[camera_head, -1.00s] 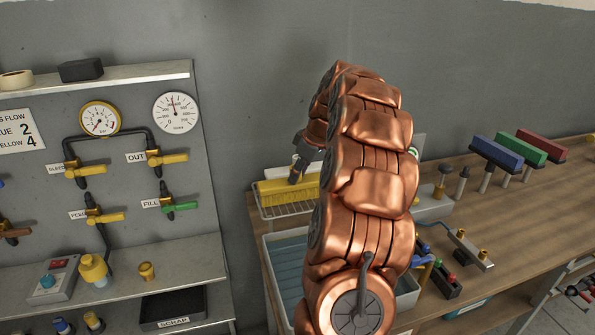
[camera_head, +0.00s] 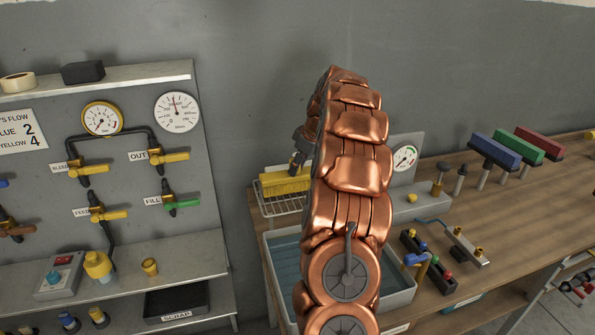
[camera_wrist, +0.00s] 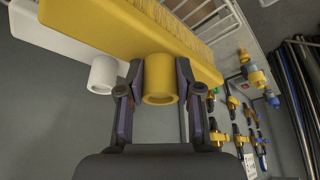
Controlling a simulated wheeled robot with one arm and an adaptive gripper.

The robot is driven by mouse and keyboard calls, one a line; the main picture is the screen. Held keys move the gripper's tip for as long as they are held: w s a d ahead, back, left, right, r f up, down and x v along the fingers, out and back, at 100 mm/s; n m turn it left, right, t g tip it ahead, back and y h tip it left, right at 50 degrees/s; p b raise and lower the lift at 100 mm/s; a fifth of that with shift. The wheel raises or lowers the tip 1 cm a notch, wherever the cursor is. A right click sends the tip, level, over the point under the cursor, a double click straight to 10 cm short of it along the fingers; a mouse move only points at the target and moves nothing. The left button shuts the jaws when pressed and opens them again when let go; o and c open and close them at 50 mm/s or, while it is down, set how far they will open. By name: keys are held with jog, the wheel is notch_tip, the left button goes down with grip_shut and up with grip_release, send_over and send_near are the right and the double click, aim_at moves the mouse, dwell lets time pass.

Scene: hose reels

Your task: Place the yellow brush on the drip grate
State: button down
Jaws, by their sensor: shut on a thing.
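The yellow brush (camera_head: 286,183) is at the white wire drip grate (camera_head: 284,209) at the back left end of the bench. My gripper (camera_head: 299,160) is above the brush, shut on its yellow round socket. In the wrist view, the socket sits between the fingertips (camera_wrist: 160,85) and the yellow brush (camera_wrist: 115,32) runs diagonally with bristles on its far side. Grate wires show below the brush in the head view; I cannot tell whether it touches them. A white brush-like block (camera_wrist: 50,40) with a white socket lies beside it.
A grey basin (camera_head: 400,300) stands in front of the grate, partly hidden by my arm. A gauge box (camera_head: 405,158) is to the right. Blue, green and red brushes (camera_head: 495,151) stand farther right. A valve panel (camera_head: 125,210) is at left.

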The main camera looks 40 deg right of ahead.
notch_tip(320, 180, down, 2)
jog(key=shift+f+p, duration=0.15)
jog(key=shift+p, duration=0.45)
jog(key=shift+f, duration=0.1)
jog(key=shift+f, duration=0.2)
jog(key=c, duration=0.8)
grip_release()
jog(key=shift+o, duration=0.2)
jog(key=shift+r, duration=0.15)
jog(key=shift+r, duration=0.15)
jog(key=b+v, duration=0.3)
jog(key=v, duration=0.8)
jog(key=shift+r+b, duration=0.4)
jog(key=shift+s, duration=0.15)
